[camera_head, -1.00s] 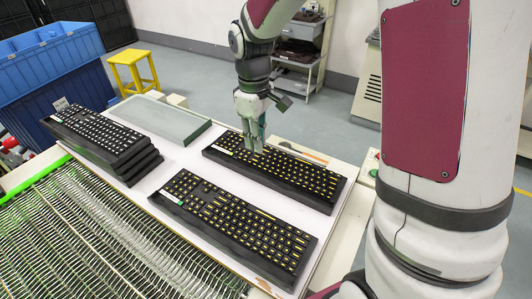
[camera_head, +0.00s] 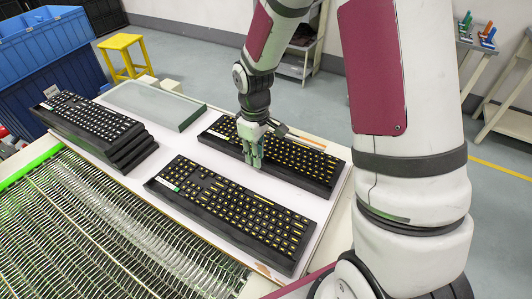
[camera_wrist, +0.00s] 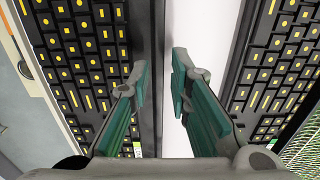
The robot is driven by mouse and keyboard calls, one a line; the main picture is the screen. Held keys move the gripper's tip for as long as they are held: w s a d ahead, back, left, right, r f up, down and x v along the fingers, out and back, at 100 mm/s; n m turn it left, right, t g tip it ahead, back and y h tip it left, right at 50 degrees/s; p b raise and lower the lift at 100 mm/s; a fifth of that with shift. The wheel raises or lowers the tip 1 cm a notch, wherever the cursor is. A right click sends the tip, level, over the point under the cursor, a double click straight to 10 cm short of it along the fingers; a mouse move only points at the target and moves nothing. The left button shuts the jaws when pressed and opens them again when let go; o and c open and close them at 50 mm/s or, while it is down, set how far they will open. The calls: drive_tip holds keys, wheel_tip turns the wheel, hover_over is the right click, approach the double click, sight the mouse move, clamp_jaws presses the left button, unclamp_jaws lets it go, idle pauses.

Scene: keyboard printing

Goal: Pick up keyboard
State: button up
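Two black keyboards with yellow key marks lie on the white tabletop: the far keyboard (camera_head: 285,160) and the near keyboard (camera_head: 235,210). A stack of black keyboards with white key marks (camera_head: 95,125) sits at the left. My gripper (camera_head: 253,163) points down at the near long edge of the far keyboard. In the wrist view my gripper (camera_wrist: 161,75) is open, fingers apart. The far keyboard (camera_wrist: 90,60) is at left, partly behind the left finger, its edge between the fingers. The right finger is over the white gap before the near keyboard (camera_wrist: 280,65). Contact cannot be told.
A glass-like tray (camera_head: 150,103) lies behind the stack. The green-edged conveyor (camera_head: 100,225) runs along the table's near side. Blue crates (camera_head: 50,65) and a yellow stool (camera_head: 125,55) stand at the back left. A white gap separates the two keyboards.

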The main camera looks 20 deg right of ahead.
drive_tip(key=shift+f, duration=0.95)
clamp_jaws()
drive_tip(key=shift+r, duration=0.2)
